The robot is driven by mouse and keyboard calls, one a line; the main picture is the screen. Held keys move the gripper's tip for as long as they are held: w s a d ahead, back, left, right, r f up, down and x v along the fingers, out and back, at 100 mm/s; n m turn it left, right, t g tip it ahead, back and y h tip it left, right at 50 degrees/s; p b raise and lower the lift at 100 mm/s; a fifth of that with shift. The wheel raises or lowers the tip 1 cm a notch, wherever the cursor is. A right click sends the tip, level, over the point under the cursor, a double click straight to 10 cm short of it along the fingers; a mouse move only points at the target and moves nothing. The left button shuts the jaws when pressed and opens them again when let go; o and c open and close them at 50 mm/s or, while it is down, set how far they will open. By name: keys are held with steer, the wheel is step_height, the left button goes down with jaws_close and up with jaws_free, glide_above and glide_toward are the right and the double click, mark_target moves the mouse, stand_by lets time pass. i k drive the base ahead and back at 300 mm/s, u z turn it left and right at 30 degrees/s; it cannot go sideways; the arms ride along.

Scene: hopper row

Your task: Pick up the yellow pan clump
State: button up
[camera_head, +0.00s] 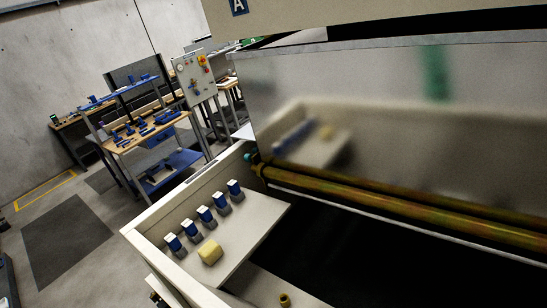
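A pale yellow clump (210,252) sits on a white shelf (243,246) inside the white-walled hopper, in front of a row of several blue-and-grey blocks (204,213). A smaller, darker yellow piece (285,300) lies lower down at the bottom edge of the view, on another pale surface (262,287). I cannot tell from this view which of the two yellow pieces is the pan clump. My gripper does not show in this view, so its distance to either piece is not visible.
A brownish roller (390,202) crosses the right side above a dark opening (370,260). A shiny metal panel (400,110) stands behind it with blurred reflections. The hopper's white side wall (188,192) edges the shelf. A control panel (194,78) and workbench (143,135) stand farther back.

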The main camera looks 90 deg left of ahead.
mark_target(211, 251)
steer(key=u, duration=2.2)
steer(key=k, duration=0.85)
steer(key=u, duration=0.05)
steer(key=i, duration=0.9)
steer(key=z, duration=0.1)
